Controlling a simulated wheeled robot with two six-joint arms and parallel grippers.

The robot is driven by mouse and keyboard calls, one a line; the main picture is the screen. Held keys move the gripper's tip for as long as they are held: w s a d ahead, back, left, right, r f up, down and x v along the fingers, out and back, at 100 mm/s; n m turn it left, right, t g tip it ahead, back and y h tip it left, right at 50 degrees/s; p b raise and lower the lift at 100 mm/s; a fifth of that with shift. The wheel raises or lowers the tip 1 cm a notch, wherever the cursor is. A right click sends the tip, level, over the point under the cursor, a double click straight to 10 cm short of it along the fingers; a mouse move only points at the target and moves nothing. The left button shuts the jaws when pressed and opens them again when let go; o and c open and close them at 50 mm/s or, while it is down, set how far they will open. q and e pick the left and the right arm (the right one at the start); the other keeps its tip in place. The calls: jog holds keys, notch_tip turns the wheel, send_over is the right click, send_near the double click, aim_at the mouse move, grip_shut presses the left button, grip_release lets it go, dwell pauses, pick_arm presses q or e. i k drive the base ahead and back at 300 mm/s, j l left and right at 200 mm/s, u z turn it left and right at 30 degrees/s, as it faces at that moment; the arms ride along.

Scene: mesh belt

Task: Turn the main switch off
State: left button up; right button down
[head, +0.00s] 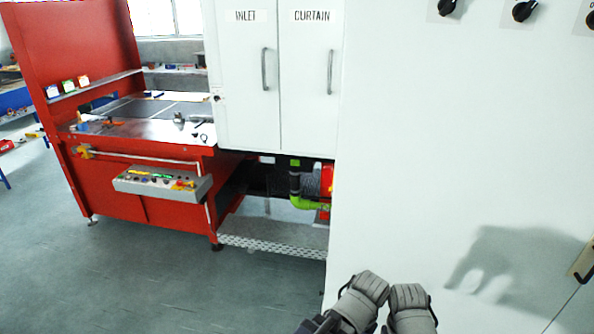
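Black rotary knobs sit at the top right of the large white cabinet front: a left knob (447,7), a middle knob (524,10) and a right knob (590,18) cut by the picture edge. Their labels are out of the picture or cut off, so I cannot tell which is the main switch. Two grey rounded parts of mine, a left one (368,288) and a right one (409,297), show at the bottom, close together before the cabinet. They are far below the knobs. Finger openings and anything held cannot be made out.
The white cabinet front (420,150) fills the right side, with a pale handle plate (583,262) at its right edge. Grey floor there is clear.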

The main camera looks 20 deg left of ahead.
aim_at(328, 173)
jog(key=j+z, duration=0.1)
jog(key=j, duration=0.85)
jog(key=k+j, duration=0.15)
jog(key=j, duration=0.75)
jog(key=i+j+z, duration=0.1)
